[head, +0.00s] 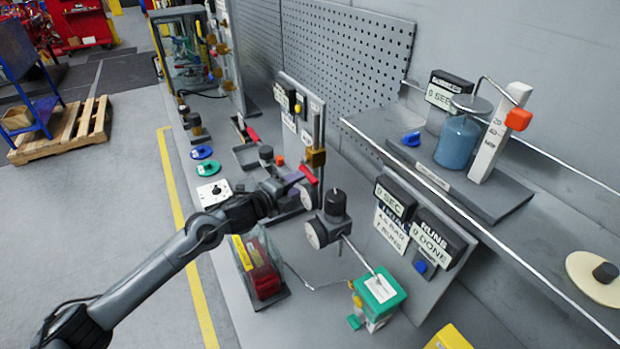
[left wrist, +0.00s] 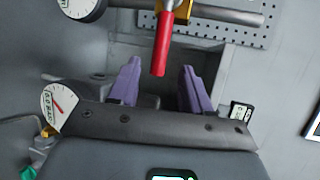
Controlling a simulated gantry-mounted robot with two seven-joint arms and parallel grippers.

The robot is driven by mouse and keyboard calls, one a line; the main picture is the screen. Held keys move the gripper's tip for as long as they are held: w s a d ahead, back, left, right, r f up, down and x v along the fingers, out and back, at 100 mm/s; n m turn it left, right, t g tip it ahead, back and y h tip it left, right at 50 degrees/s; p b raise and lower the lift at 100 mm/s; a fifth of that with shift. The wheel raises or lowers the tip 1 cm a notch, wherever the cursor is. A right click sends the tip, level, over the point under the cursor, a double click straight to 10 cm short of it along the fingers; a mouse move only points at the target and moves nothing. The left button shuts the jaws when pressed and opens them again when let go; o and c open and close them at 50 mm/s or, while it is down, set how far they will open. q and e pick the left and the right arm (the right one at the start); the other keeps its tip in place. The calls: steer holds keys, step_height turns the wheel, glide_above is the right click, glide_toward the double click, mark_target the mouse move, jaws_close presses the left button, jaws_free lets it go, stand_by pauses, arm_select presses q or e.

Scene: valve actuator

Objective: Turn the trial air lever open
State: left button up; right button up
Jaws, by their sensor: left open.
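The trial air lever is a red handle (head: 308,174) on a brass valve body (head: 316,157) on the upright panel. In the left wrist view the red lever (left wrist: 161,50) hangs down from its yellow-brass valve. My left gripper (head: 299,187) is close to the lever, with its purple fingers apart. In the left wrist view the gripper (left wrist: 158,80) is open, and the lever's lower end shows between the fingertips, nearer the left one. I cannot tell whether a finger touches it. My right gripper is in neither view.
A dark fitting with a round gauge (head: 316,233) stands right of my gripper. A green-topped box (head: 381,287) and a red item in a clear case (head: 263,268) sit on the bench. A shelf with a blue canister (head: 457,140) overhangs at the right.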

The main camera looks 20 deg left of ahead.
mark_target(308, 178)
arm_select(q)
steer(key=x, duration=0.7)
steer(key=shift+w, duration=0.1)
steer(key=shift+c, duration=0.4)
jaws_close()
